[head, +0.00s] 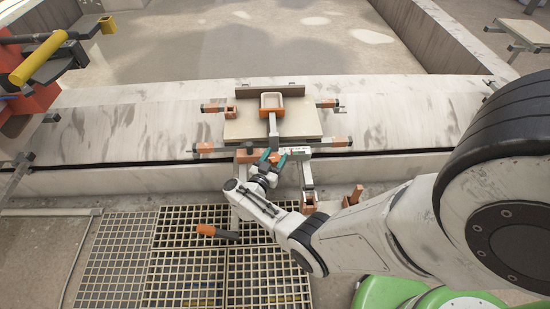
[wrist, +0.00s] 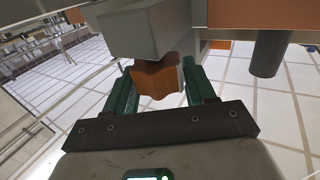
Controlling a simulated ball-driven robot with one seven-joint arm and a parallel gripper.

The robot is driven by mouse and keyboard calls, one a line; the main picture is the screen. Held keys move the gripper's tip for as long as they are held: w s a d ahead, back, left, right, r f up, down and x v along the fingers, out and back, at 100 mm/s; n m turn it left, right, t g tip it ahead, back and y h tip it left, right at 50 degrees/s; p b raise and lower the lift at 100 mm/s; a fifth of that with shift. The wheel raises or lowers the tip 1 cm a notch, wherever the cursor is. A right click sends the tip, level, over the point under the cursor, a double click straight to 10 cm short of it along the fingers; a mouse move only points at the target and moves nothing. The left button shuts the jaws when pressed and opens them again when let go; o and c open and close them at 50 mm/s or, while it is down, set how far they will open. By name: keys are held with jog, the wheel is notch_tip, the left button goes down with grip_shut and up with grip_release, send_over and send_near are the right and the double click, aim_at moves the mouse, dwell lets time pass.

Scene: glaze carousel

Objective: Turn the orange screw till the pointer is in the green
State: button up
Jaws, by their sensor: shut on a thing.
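The orange screw (wrist: 157,78) shows in the wrist view between the two green fingers of my gripper (wrist: 160,88). It has a lobed, wavy edge and sits under a grey block (wrist: 150,32). My gripper is shut on it. In the head view my gripper (head: 272,160) is at the front edge of the fixture, below the beige board (head: 245,125). The screw is hard to make out there behind the gripper. I cannot make out the pointer or a green zone in either view.
An orange-framed holder (head: 271,101) stands on the board. Orange-tipped bars (head: 215,148) run along the ledge. A metal grating (head: 185,265) covers the floor in front, with an orange-handled tool (head: 206,230) on it. A red machine with a yellow cylinder (head: 38,60) stands at left.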

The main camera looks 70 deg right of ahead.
jog(key=o, duration=0.9)
jog(key=shift+o, duration=0.2)
jog(key=w+a+p, duration=0.1)
jog(key=a, duration=0.9)
jog(key=shift+a, duration=0.4)
jog(key=shift+w, duration=0.1)
